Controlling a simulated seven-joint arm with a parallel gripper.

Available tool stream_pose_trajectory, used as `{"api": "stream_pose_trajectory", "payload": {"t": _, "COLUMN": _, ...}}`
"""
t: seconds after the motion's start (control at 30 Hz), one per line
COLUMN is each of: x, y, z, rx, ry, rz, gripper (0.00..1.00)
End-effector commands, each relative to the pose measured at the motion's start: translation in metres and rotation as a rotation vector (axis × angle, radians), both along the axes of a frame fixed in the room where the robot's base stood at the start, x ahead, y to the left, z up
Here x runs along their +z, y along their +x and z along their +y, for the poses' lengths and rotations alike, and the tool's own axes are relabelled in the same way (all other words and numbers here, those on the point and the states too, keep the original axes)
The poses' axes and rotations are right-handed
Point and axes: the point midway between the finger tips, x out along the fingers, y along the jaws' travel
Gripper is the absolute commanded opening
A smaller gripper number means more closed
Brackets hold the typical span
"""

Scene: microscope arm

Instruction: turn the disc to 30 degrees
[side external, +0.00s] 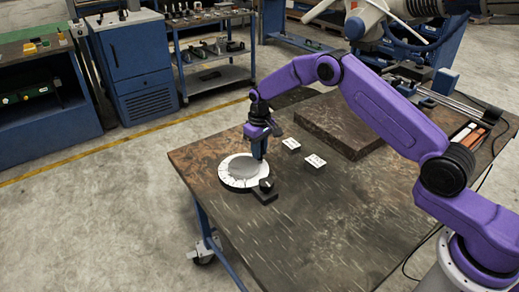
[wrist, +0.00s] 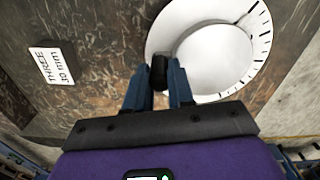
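The disc (side external: 240,168) lies flat near the table's left corner, with a grey middle and a white rim with black tick marks. In the wrist view the disc (wrist: 210,58) fills the upper right. A black peg (wrist: 160,70) stands by the disc's near left edge. My gripper (wrist: 160,80) has one blue finger on each side of the peg, with no clear gap between. In the side view my gripper (side external: 260,155) points down at the disc's right edge, and its fingers hide the peg. I cannot read the disc's angle.
A black block with a knob (side external: 265,187) sits against the disc's front right edge. A thick dark slab (side external: 345,125) lies farther back. The front tabletop is clear.

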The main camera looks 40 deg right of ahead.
Motion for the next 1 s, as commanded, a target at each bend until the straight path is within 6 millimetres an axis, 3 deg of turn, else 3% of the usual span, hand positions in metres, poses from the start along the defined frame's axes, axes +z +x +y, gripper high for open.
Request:
{"api": "stream_pose_trajectory", "payload": {"t": 0.27, "x": 0.000, "y": -0.004, "z": 0.000, "rx": -0.053, "ry": 0.000, "rz": 0.002, "gripper": 0.00}}
{"api": "stream_pose_trajectory", "payload": {"t": 1.0, "x": 0.001, "y": -0.030, "z": 0.007, "rx": -0.479, "ry": 0.000, "rz": 0.002, "gripper": 0.00}}
